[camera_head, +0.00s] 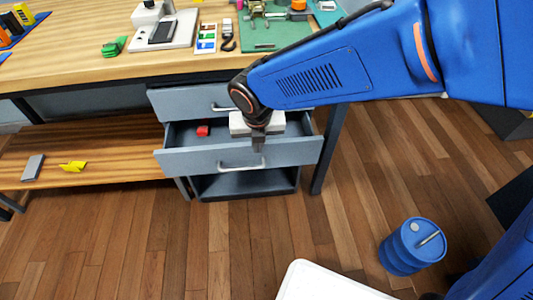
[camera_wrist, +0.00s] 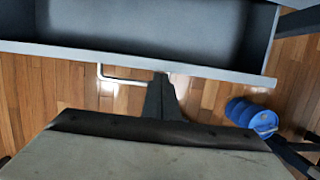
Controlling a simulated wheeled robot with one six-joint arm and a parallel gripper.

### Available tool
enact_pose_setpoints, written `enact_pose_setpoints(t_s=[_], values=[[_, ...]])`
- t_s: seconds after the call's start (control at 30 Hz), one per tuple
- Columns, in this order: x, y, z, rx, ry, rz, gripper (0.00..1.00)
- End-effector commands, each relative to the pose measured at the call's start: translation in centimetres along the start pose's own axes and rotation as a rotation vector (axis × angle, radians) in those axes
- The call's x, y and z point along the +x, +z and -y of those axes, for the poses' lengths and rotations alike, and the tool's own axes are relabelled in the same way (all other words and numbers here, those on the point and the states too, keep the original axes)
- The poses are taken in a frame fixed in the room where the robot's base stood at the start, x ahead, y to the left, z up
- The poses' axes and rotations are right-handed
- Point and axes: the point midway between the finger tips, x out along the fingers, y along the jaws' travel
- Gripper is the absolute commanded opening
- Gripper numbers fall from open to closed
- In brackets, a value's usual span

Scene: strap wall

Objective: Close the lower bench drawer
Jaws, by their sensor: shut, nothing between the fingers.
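The grey lower bench drawer (camera_head: 200,160) is pulled out below a closed upper drawer. Its silver handle (camera_head: 241,166) is on the front panel, and a small red object (camera_head: 203,130) lies inside at the left. My gripper (camera_head: 258,148) is shut and empty, pointing down at the drawer front, right of the handle's middle. In the wrist view the drawer front (camera_wrist: 215,71) crosses the upper part, with the handle (camera_wrist: 122,79) below its edge. My finger tips (camera_wrist: 161,82) overlap the handle's right end there; I cannot tell whether they touch. My arm hides part of the drawer's right side.
The upper drawer (camera_head: 182,103) sits under the wooden bench top (camera_head: 75,68), which carries tools and parts. A lower shelf (camera_head: 110,172) at left holds a grey block and a yellow piece. A blue barrel (camera_head: 411,247) stands on the floor at right. The floor before the drawer is clear.

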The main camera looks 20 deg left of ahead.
Motion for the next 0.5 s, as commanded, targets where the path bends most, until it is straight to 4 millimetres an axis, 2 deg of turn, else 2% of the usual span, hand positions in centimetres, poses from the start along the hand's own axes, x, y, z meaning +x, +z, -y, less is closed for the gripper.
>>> enact_pose_setpoints(t_s=[0.2,0.5], values=[[0.8,3.1,0.0,0.001,0.001,0.001,0.0],[1.1,4.5,-0.1,0.0,0.001,0.001,0.0]])
